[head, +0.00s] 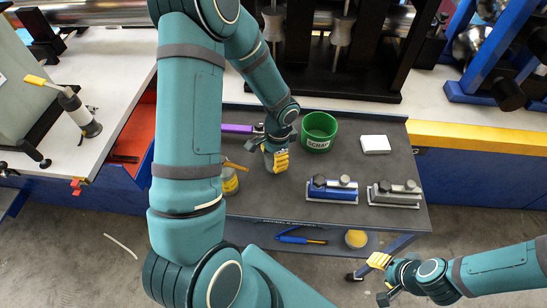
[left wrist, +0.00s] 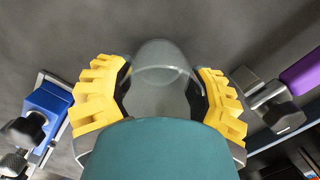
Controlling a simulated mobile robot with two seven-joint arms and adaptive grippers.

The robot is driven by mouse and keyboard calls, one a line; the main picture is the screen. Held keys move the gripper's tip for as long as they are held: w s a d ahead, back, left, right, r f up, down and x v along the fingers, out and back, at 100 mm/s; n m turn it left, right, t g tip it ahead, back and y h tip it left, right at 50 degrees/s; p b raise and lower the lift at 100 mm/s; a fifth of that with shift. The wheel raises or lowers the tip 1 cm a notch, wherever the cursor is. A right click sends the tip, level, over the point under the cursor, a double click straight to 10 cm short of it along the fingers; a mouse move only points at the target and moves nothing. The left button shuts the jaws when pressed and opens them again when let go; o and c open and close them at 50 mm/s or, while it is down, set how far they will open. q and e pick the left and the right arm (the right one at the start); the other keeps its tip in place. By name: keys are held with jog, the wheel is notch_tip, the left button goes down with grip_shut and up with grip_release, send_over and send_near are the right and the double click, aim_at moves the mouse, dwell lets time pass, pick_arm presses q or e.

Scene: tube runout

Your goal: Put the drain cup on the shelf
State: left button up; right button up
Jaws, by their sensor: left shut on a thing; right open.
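My left gripper (head: 277,158) is low over the dark grey cart top (head: 347,183), left of the green scrap bin. In the left wrist view, its yellow fingers (left wrist: 165,90) stand on both sides of a clear, rounded drain cup (left wrist: 163,62) and are shut on it. The cup is hidden by the hand in the head view. I cannot tell whether it touches the surface. A lower shelf (head: 333,242) shows under the cart's front edge. My right gripper (head: 377,272) is open and empty, at the cart's front right corner, over the floor.
The lower shelf holds a blue-handled tool (head: 300,239) and a yellow round item (head: 356,238).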

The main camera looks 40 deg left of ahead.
pick_arm(q)
jog(key=o, duration=0.8)
jog(key=shift+f, duration=0.15)
jog(key=o, duration=0.5)
jog(key=shift+c, duration=0.2)
